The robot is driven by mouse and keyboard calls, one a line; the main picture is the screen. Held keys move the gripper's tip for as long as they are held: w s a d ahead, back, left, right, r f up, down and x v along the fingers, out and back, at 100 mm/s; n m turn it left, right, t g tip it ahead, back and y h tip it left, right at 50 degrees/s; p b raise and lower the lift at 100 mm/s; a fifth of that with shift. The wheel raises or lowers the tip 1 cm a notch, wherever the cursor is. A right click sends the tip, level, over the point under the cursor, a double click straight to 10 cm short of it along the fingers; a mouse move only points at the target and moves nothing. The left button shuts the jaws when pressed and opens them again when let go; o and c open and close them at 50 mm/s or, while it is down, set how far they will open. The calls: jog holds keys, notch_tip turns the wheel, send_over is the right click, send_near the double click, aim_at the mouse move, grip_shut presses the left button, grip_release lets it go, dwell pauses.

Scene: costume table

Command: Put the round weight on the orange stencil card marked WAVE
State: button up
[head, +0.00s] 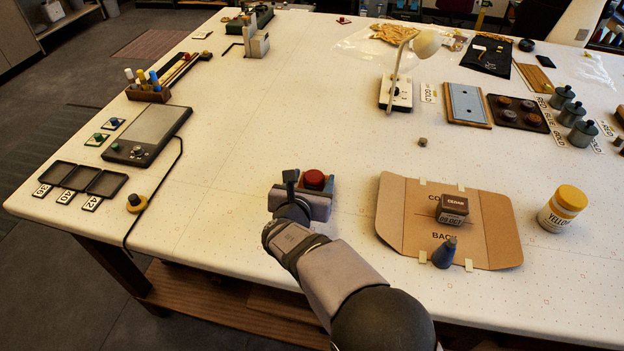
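My gripper (306,184) is over the front middle of the table, with a dark upright finger on its left side. A red round-topped thing (315,179) shows at its right, partly hidden by the gripper. I cannot tell whether the gripper is shut on it or only beside it, or whether it is the round weight. I cannot make out an orange card marked WAVE. Two small cards, one green (92,143) and one blue (107,127), lie at the left, each with a small knob-like piece on it. A yellow-and-dark round piece (136,203) stands alone near the front left.
A flat grey-screened device (152,128) with a trailing cable and several black trays (70,175) are at the left. A cardboard folder (400,215) bearing a brown block (453,203) and dark cone (444,253), and a yellow-lidded jar (562,208), stand right. The table's centre is clear.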

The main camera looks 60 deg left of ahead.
jog(key=shift+r, duration=0.1)
jog(key=shift+r+p, duration=0.2)
jog(key=shift+p, duration=0.1)
jog(key=shift+s+d+b, duration=0.2)
jog(key=shift+s+b, duration=0.1)
jog(key=b+v, duration=0.2)
jog(key=v, duration=0.9)
jog(key=shift+d+r, duration=0.1)
jog(key=shift+d, duration=0.05)
